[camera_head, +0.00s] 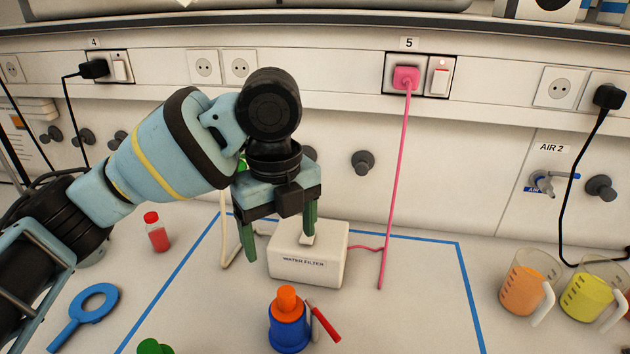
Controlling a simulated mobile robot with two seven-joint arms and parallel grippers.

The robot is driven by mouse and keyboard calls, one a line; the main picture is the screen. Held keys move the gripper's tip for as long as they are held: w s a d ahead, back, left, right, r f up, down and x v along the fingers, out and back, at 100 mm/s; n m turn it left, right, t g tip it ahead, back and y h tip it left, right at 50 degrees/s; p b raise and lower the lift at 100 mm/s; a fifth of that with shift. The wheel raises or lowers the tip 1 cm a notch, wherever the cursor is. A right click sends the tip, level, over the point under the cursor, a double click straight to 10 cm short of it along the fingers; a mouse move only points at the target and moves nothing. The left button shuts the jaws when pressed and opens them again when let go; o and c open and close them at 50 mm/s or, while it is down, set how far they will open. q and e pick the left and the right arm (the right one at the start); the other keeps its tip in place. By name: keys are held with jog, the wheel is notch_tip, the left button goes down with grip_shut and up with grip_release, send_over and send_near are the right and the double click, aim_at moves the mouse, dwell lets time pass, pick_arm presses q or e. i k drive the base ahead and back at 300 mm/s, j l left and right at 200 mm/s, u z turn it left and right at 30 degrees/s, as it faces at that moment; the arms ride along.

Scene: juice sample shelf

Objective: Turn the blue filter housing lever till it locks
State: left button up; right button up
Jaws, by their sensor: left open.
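The blue filter housing (287,332) stands upright on the bench at the lower middle, with an orange top (287,298). A red lever (326,325) slants down to the right at its right side; a grey piece shows beside it. My left gripper (279,249) points downward above and behind the housing, in front of the white WATER FILTER box (325,268). Its two green fingers are apart, with nothing between them, and do not appear to touch the housing. My right gripper is not in view.
Jugs of orange (524,289) and yellow (592,296) liquid stand right. The bench between housing and jugs is clear.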

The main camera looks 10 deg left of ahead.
aim_at(333, 336)
jog(key=k, duration=1.5)
